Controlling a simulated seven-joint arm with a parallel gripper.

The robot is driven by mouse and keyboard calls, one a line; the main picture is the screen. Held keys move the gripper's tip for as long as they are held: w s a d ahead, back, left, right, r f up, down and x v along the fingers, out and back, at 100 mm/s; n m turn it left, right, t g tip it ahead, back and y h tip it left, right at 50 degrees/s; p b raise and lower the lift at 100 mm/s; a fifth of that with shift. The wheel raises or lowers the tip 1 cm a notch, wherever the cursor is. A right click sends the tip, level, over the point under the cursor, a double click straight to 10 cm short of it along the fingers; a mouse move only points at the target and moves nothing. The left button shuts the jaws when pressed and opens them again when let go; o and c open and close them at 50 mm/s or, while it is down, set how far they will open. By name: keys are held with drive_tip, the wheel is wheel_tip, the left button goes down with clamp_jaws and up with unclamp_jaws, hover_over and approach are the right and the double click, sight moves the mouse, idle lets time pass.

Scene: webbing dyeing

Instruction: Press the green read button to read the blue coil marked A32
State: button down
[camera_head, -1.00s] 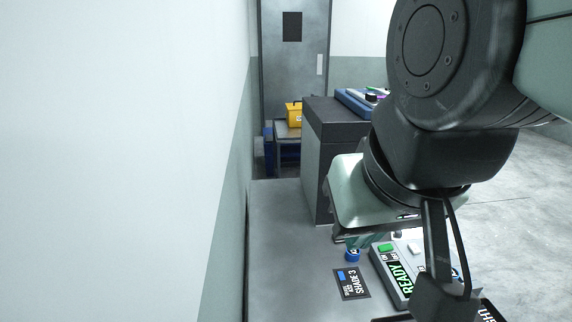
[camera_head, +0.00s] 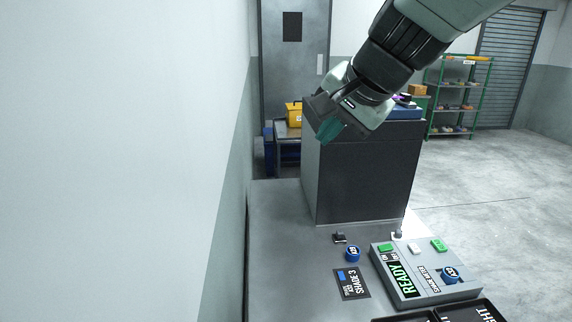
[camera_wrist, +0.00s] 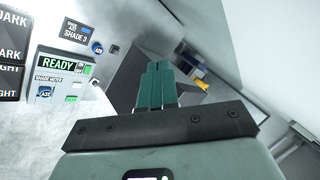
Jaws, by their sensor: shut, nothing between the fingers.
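The grey shade meter (camera_head: 408,296) lies on the bench, with a display reading READY (camera_head: 401,279). One green button (camera_head: 386,248) sits by small ON and OFF labels, and another green button (camera_head: 438,245) sits at the far right corner; both also show in the wrist view. A blue coil (camera_head: 450,274) rests on the meter; a second blue coil (camera_head: 352,254) lies on the bench beside a SHADE 3 card (camera_head: 351,283). My gripper (camera_head: 328,130), with teal fingers (camera_wrist: 157,84), is shut and empty, high above the bench and away from the meter.
Black trays (camera_head: 470,312) marked LIGHT and DARK lie at the near edge. A wall runs along the left. Bare bench lies left of the card.

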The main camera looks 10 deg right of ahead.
drive_tip(key=w+d+f+m+t, duration=0.1)
drive_tip(key=w+d+f+m, duration=0.35)
drive_tip(key=w+d, duration=0.5)
drive_tip(key=m+h, duration=0.6)
drive_tip(key=m, duration=1.2)
hover_over(440, 246)
wheel_tip(440, 246, down, 28)
drive_tip(key=shift+f, duration=4.4)
drive_tip(key=shift+f, duration=0.15)
drive_tip(key=shift+f, duration=0.2)
